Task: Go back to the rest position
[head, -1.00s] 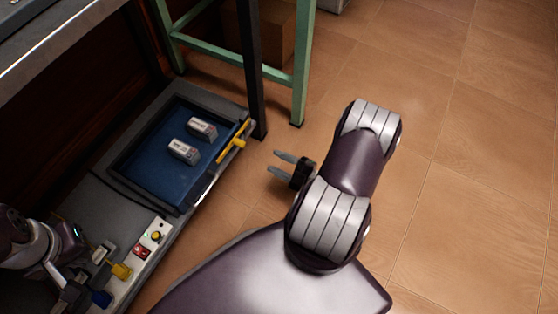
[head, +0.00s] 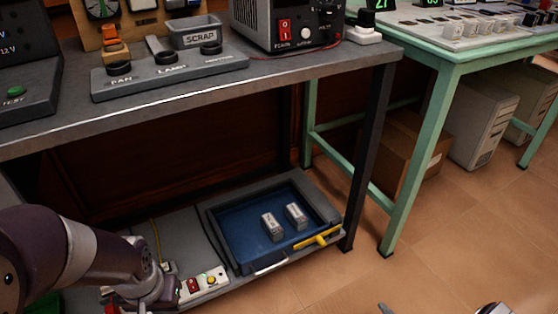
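My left arm comes in from the left, and its wrist and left gripper (head: 145,304) sit at the bottom edge beside the power strip on the low shelf. Its fingers are cut off or hidden, so I cannot tell their opening. Only a grey fingertip of my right gripper (head: 385,308) shows at the bottom edge, over the floor. A piece of my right arm shows at the bottom right. Nothing is visibly held in either gripper.
The power strip (head: 203,285) is near my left wrist. A grey bench (head: 200,85) stands above, a green table (head: 452,66) right. Floor is clear at lower right.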

